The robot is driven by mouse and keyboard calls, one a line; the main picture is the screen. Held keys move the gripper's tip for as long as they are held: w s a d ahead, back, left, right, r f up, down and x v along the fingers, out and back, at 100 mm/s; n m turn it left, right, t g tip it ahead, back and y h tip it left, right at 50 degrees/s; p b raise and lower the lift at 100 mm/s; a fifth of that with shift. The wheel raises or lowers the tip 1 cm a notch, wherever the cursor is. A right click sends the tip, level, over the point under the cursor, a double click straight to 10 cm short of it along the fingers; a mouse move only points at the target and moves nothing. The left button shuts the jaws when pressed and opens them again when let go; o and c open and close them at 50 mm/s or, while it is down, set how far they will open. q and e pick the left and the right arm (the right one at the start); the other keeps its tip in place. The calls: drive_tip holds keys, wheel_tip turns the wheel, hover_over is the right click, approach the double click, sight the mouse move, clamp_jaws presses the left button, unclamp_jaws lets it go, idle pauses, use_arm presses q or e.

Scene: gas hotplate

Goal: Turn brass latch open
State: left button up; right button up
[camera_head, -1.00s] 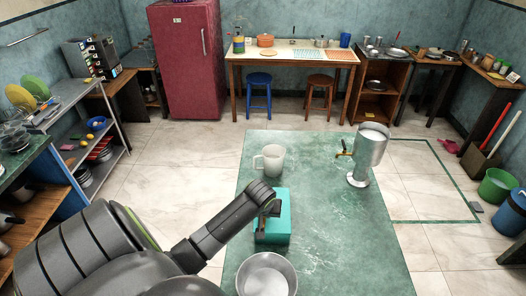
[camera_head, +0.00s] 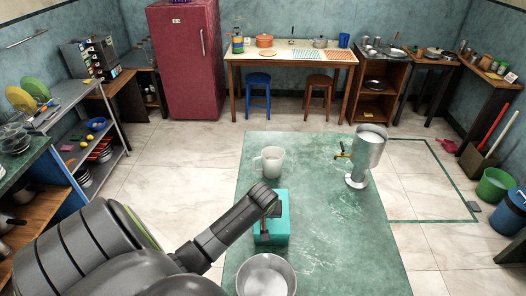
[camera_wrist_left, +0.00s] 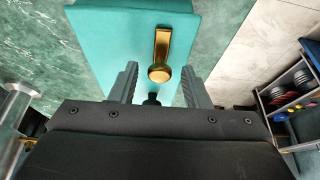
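A teal box (camera_head: 279,226) stands on the green table (camera_head: 335,235). In the left wrist view its teal face (camera_wrist_left: 110,35) carries a brass latch (camera_wrist_left: 162,47), a flat bar with a round knob at its near end. My left gripper (camera_wrist_left: 159,68) is open, with one finger on each side of the knob in the picture. I see no clear contact with the latch, and the depth gap cannot be told. In the head view my left wrist hangs over the box's left side and hides the latch. My right gripper is not in view.
A white mug (camera_head: 270,160) stands behind the box and a metal bowl (camera_head: 266,275) in front of it. A metal dispenser (camera_head: 368,152) with a brass tap stands at the right back. The table's right front is clear.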

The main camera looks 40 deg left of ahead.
use_arm(q)
drive_tip(key=v, duration=1.7)
drive_tip(key=shift+r+p, duration=0.2)
drive_tip(key=shift+p, duration=0.1)
drive_tip(key=shift+s, duration=0.1)
